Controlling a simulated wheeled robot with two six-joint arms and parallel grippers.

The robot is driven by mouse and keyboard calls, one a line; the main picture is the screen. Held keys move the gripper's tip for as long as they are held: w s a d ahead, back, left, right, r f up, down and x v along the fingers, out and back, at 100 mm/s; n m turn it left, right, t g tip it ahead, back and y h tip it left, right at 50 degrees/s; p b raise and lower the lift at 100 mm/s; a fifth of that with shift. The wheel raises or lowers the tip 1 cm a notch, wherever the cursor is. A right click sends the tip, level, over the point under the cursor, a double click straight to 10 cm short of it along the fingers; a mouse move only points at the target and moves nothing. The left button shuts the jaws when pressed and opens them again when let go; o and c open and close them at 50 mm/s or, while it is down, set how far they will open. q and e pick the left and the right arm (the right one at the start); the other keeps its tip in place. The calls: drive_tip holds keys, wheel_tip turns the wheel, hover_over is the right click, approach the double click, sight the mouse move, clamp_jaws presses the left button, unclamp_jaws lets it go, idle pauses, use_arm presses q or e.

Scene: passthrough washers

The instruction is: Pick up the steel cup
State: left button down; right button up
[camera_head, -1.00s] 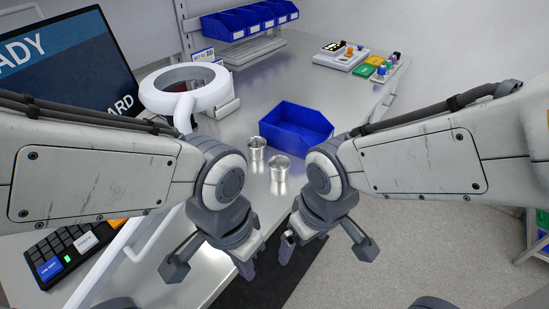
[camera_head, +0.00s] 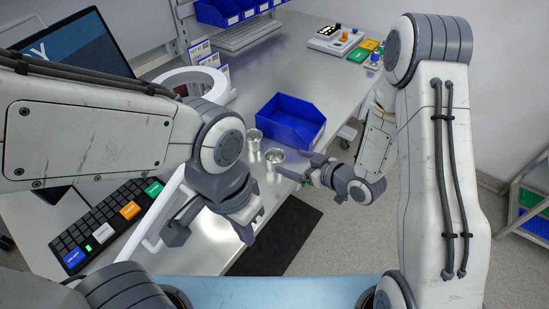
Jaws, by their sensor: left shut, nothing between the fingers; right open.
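Two steel cups stand upright on the metal bench in front of the blue bin. One steel cup (camera_head: 254,138) is further back and left. The other steel cup (camera_head: 274,158) is nearer and right. My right gripper (camera_head: 300,174) is open, its fingers pointing left, close to the right side of the nearer cup. I cannot tell whether it touches the cup. My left gripper (camera_head: 246,232) is shut and empty, pointing down near the bench's front edge, nearer to me than the cups.
A blue bin (camera_head: 291,122) sits just behind the cups. A ring-shaped white lamp (camera_head: 218,90), a keyboard (camera_head: 105,222) and a monitor (camera_head: 75,50) are on the left. A control box (camera_head: 334,40) stands at the back. Bare bench lies behind the bin.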

sight(270, 156)
drive_tip(key=x, duration=0.3)
drive_tip(key=shift+a+p, duration=0.1)
drive_tip(key=shift+p, duration=0.2)
drive_tip(key=p+x, duration=0.2)
drive_tip(key=x, duration=0.2)
drive_tip(key=shift+s+a, duration=0.15)
drive_tip(key=shift+a, duration=0.05)
drive_tip(key=shift+w+a+f, duration=0.35)
drive_tip(key=shift+w+f, duration=0.05)
drive_tip(key=shift+f, duration=0.05)
drive_tip(key=c, duration=1.3)
